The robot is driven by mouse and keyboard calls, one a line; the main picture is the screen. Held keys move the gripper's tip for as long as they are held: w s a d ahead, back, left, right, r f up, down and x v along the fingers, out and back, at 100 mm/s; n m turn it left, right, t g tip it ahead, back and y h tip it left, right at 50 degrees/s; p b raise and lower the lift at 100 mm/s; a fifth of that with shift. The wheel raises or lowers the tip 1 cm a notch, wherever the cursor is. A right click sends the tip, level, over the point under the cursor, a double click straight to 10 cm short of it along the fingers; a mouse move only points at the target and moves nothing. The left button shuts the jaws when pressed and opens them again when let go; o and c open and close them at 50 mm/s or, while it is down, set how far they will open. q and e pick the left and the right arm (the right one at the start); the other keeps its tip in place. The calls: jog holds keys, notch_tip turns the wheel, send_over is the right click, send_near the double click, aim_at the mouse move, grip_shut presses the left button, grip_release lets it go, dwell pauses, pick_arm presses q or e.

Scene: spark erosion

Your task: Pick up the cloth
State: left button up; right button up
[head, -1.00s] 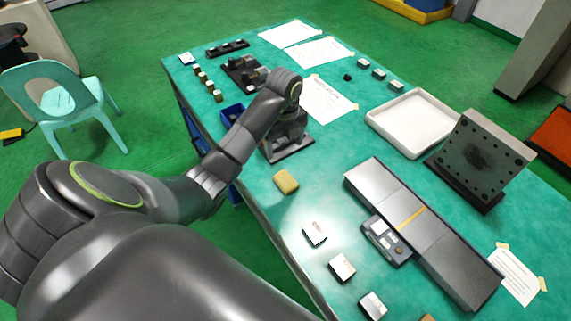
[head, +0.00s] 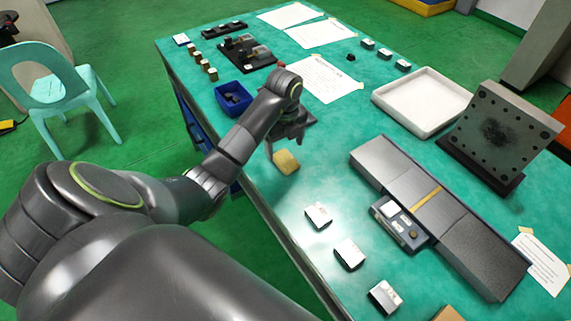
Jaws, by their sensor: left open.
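The cloth (head: 286,162) looks like a small yellow folded pad lying on the green table near its left edge. My left gripper (head: 283,144) is open and just beyond the cloth, pointing down, with its fingertips close to the cloth's far edge. The wrist partly hides the fingers, and I cannot tell whether they touch the cloth. My right gripper is not in view.
A long grey metal unit (head: 465,240) and a white tray (head: 422,100) stand to the right. A blue bin (head: 233,98) is behind the arm. Bare table surrounds the cloth.

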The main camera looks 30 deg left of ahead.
aim_at(285, 159)
pick_arm(q)
jog(key=shift+f+b, duration=0.85)
jog(key=shift+f, duration=0.15)
notch_tip(285, 159, down, 3)
jog(key=shift+w+d+r+b, duration=0.1)
jog(key=shift+r+b, duration=0.1)
jog(key=shift+b, duration=0.5)
jog(key=shift+f, duration=0.4)
jog(key=shift+c, duration=0.2)
jog(key=c, duration=1)
